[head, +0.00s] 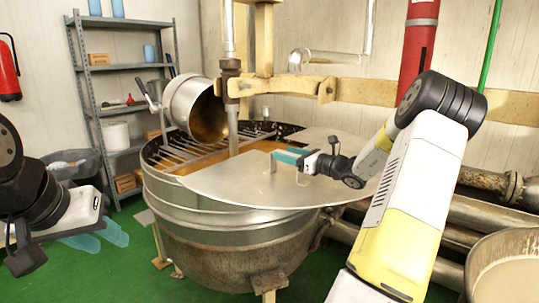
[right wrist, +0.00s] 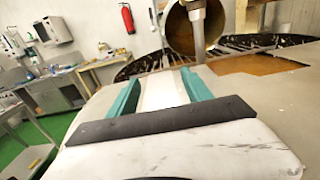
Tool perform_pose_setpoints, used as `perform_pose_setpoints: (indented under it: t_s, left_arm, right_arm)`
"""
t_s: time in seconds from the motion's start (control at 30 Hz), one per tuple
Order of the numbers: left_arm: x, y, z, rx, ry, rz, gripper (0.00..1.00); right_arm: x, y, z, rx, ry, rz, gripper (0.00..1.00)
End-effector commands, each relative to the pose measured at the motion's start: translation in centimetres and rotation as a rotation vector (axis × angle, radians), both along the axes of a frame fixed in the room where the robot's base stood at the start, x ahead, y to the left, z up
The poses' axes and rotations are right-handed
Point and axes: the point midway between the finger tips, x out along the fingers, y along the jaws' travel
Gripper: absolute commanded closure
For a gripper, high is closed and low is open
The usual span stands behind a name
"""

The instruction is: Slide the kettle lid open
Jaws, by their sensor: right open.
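The kettle (head: 215,240) is a large round metal vessel in the middle of the head view. Its flat grey lid (head: 235,188) covers the front and right of the top. A small upright handle (head: 269,164) stands on the lid. My right gripper (head: 278,156) is open, its teal fingers low over the lid beside the handle. In the right wrist view the teal fingers (right wrist: 160,88) are apart with a pale strip between them; I cannot tell whether this is the handle. My left gripper (head: 111,242) is open and empty, left of the kettle above the floor.
A metal bucket (head: 190,104) tilts over the uncovered back left of the kettle, above a bar grate (head: 178,150). A vertical shaft (head: 232,115) stands behind the lid. Pipes (head: 470,213) and another round vessel (head: 508,245) lie to the right.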

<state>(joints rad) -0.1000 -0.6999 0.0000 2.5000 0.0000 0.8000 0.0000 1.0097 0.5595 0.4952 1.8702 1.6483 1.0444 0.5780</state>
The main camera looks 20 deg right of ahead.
Motion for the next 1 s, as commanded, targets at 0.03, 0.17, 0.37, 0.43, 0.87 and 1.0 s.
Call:
perform_pose_setpoints:
  t_s: [0.03, 0.17, 0.37, 0.43, 0.87, 1.0]
  left_arm:
    - [0.0, 0.0, 0.0, 0.0, 0.0, 0.0, 0.64]
    - [0.0, 0.0, 0.0, 0.0, 0.0, 0.0, 0.64]
    - [0.0, 0.0, 0.0, 0.0, 0.0, 0.0, 0.64]
    - [0.0, 0.0, 0.0, 0.0, 0.0, 0.0, 0.64]
    - [0.0, 0.0, 0.0, 0.0, 0.0, 0.0, 0.64]
    - [0.0, 0.0, 0.0, 0.0, 0.0, 0.0, 0.64]
  right_arm:
    - [-0.6, -0.5, 0.0, -0.002, 0.001, -0.003, 0.42]
    - [-2.4, -1.8, 0.0, -0.002, 0.002, -0.005, 0.42]
    - [-5.0, -3.4, 0.0, -0.001, 0.002, -0.003, 0.42]
    - [-5.5, -3.7, 0.0, -0.001, 0.001, -0.002, 0.42]
    - [-6.0, -4.0, 0.0, -0.001, 0.001, -0.001, 0.42]
    - [-6.0, -4.0, 0.0, -0.001, 0.001, -0.001, 0.42]
